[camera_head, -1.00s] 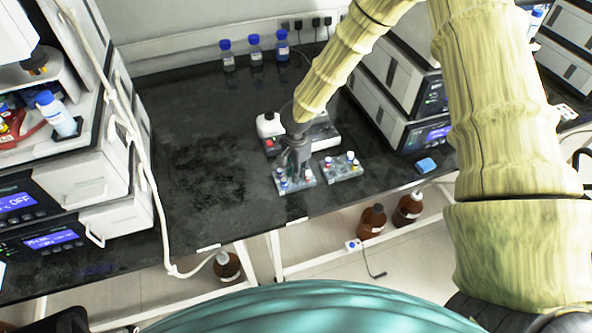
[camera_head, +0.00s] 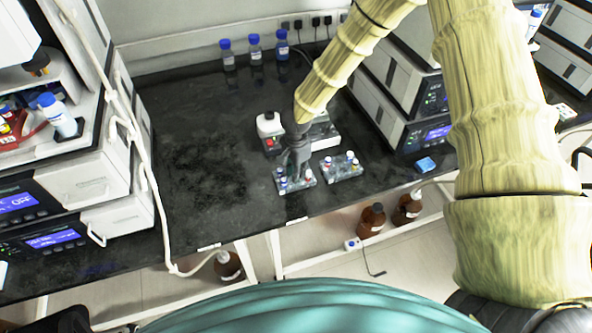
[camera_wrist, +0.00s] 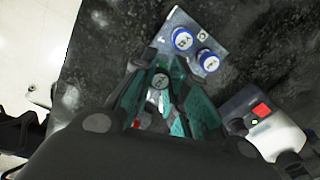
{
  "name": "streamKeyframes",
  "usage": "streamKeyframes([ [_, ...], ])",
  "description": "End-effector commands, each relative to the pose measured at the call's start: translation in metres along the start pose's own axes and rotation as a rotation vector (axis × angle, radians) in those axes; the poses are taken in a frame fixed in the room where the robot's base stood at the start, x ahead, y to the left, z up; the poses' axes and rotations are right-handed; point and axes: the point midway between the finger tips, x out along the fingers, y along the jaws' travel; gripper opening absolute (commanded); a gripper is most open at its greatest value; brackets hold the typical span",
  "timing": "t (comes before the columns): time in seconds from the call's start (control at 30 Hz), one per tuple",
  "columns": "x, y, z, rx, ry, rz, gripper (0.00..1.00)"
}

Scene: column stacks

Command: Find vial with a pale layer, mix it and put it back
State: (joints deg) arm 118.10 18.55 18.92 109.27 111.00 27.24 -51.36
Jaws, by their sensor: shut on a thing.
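My gripper (camera_head: 297,173) points down over the left vial rack (camera_head: 283,190) near the bench's front edge. In the wrist view, my gripper (camera_wrist: 162,92) has its teal fingers shut on a vial with a grey-white cap (camera_wrist: 160,80). The fingers hide the vial's body, so I cannot see any layer in it or tell whether it is clear of the rack. Two blue-capped vials (camera_wrist: 195,49) stand in the rack (camera_wrist: 176,22) beside the fingers. A red cap (camera_wrist: 137,124) shows partly behind a finger.
A second rack (camera_head: 343,177) with several capped vials stands just right. A white device with a red button (camera_head: 268,131) stands behind the racks; it also shows in the wrist view (camera_wrist: 265,122). Blue-capped bottles (camera_head: 255,50) stand at the back. The bench's left middle is clear.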

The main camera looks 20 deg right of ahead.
Motion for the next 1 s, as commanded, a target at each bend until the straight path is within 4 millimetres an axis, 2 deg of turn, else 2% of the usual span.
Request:
streamKeyframes([
  [1.0,0.0077,-0.0004,-0.0002,0.0,0.0,0.0,0.0],
])
